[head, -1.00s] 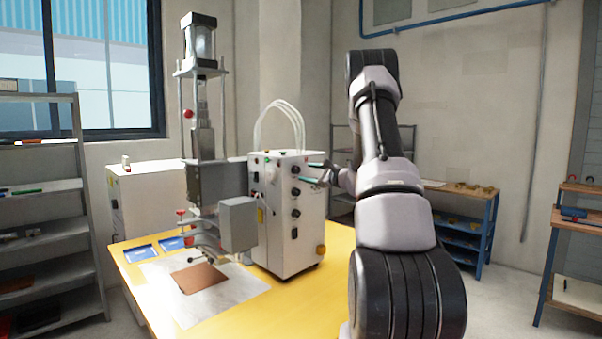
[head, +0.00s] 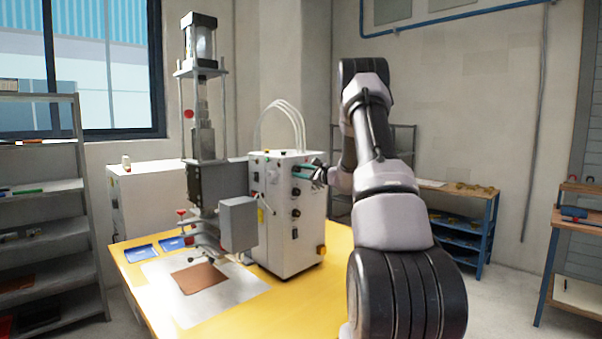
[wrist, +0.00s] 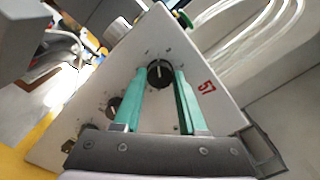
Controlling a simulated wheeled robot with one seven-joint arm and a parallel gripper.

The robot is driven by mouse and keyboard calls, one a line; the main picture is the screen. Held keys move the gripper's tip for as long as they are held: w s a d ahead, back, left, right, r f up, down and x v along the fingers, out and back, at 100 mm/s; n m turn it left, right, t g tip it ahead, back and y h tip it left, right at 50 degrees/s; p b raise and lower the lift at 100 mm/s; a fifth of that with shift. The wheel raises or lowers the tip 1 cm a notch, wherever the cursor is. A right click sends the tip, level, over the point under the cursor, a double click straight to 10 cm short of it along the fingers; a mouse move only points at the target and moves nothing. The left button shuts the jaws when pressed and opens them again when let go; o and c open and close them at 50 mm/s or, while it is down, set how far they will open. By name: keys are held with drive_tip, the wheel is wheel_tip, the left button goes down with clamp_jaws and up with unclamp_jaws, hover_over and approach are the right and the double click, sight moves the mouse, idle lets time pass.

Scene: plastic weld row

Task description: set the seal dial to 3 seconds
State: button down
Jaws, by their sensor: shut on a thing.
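A black dial (wrist: 160,73) with a white pointer line sits on the light panel of the control box (head: 284,255). In the wrist view the pointer runs roughly up the picture; the marks around the dial are too small to read. My gripper (wrist: 160,80) has green fingers, one on each side of this dial, and is shut on it. In the head view my gripper (head: 303,171) is at the upper part of the box's front and largely hides the dial. Whether this is the seal dial cannot be read from any label.
Another black dial (wrist: 113,105) lies close to the gripped one, with more controls below. A red 57 is on the panel. The press (head: 205,180) stands left of the box on the yellow table (head: 315,290). White hoses (head: 280,115) arch above the box.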

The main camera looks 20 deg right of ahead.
drive_tip(key=shift+m, duration=0.4)
drive_tip(key=m, duration=0.3)
drive_tip(key=shift+m, duration=0.3)
drive_tip(key=m, duration=0.3)
drive_tip(key=shift+m, duration=0.4)
drive_tip(key=m, duration=0.4)
drive_tip(key=shift+f, duration=0.1)
drive_tip(key=shift+m, duration=1.8)
drive_tip(key=shift+c, duration=2.4)
unclamp_jaws()
